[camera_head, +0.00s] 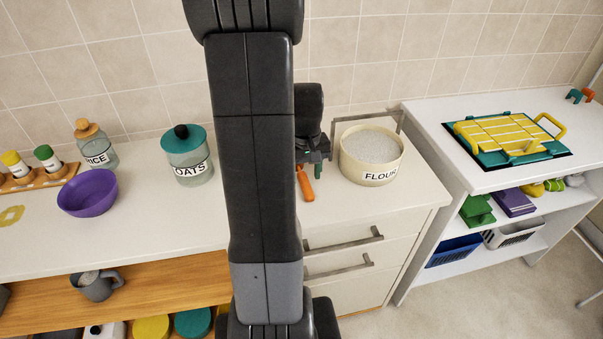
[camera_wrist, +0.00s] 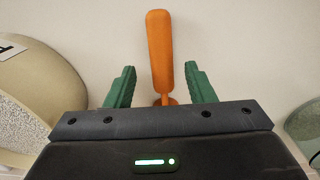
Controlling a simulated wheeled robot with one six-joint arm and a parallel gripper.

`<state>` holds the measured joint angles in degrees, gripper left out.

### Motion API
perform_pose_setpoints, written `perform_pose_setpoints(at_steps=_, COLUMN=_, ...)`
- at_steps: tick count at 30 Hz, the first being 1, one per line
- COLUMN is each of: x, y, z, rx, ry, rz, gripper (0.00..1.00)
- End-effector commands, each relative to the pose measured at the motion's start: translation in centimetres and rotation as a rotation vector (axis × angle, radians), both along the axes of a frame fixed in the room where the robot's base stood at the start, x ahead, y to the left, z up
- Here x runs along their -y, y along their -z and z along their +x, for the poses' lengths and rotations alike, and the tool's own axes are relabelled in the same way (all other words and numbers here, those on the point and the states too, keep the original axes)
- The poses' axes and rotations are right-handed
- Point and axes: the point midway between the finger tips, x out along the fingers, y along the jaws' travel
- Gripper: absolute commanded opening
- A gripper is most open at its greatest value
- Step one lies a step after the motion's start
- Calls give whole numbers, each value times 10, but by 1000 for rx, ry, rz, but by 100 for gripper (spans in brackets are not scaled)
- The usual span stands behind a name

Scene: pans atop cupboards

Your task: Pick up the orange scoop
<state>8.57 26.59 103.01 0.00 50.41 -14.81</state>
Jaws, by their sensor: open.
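The orange scoop (camera_head: 305,184) lies on the white countertop (camera_head: 235,223), just left of the flour container. In the wrist view the orange scoop (camera_wrist: 159,52) points away from my gripper, with its long handle lying between and beyond the fingers. My gripper (camera_wrist: 160,82) is open, with one green finger on each side of the scoop and a gap on both sides. The scoop's near end is hidden behind my gripper's body. In the head view my gripper (camera_head: 314,160) is over the counter and my arm covers part of the scene.
The flour container (camera_head: 370,171) stands close on the right of my gripper in the head view. The oats jar (camera_head: 188,168) stands left of my arm. A purple bowl (camera_head: 88,195) and a rice jar (camera_head: 95,151) are farther left. Counter in front of the scoop is clear.

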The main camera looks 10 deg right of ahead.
Motion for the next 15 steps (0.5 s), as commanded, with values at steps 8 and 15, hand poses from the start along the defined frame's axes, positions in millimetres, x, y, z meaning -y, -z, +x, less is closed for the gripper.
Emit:
perform_pose_setpoints(at_steps=8, x=0, y=16, z=0, rx=0, ry=0, rz=0, gripper=49)
perform_pose_setpoints(at_steps=15, x=0, y=15, z=0, rx=0, ry=0, rz=0, gripper=26)
